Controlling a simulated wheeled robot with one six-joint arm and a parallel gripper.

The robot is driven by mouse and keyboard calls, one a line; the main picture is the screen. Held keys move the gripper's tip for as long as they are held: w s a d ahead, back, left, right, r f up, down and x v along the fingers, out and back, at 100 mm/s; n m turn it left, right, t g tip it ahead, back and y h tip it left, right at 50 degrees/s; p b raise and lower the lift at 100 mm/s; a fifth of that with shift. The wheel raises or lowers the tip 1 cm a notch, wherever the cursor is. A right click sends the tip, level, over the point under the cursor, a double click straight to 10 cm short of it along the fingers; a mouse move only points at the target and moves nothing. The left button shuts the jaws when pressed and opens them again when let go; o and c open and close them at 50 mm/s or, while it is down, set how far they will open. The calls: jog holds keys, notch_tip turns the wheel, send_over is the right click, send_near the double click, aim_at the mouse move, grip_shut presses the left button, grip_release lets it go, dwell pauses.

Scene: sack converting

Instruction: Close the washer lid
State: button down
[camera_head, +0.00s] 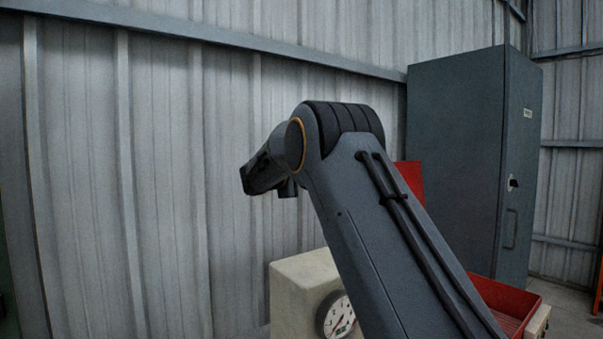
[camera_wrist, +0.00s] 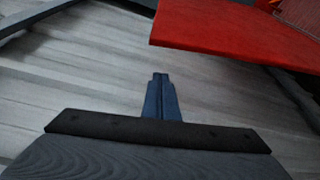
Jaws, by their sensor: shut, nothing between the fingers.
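The washer shows in the head view as a red open-topped tub (camera_head: 520,293) at the lower right, partly hidden behind my arm. A red upright panel (camera_head: 413,178), which looks like its raised lid, shows just right of my arm. In the wrist view the red lid panel (camera_wrist: 235,28) spans the upper right. My gripper (camera_wrist: 160,76) is shut and empty, its fingertips below and left of the panel's edge, apart from it in the picture. In the head view my arm hides much of the washer, and the fingertips cannot be made out.
A cream box with a round dial gauge (camera_head: 300,283) stands low, left of my arm. A tall grey-blue cabinet (camera_head: 455,150) stands behind at the right. A corrugated metal wall (camera_head: 150,170) fills the back.

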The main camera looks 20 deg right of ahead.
jog(key=s, duration=0.1)
jog(key=s+d+p, duration=0.1)
jog(key=s, duration=0.1)
jog(key=shift+s+d+r+p, duration=0.25)
jog(key=shift+s+r+p, duration=0.1)
dwell(0.3)
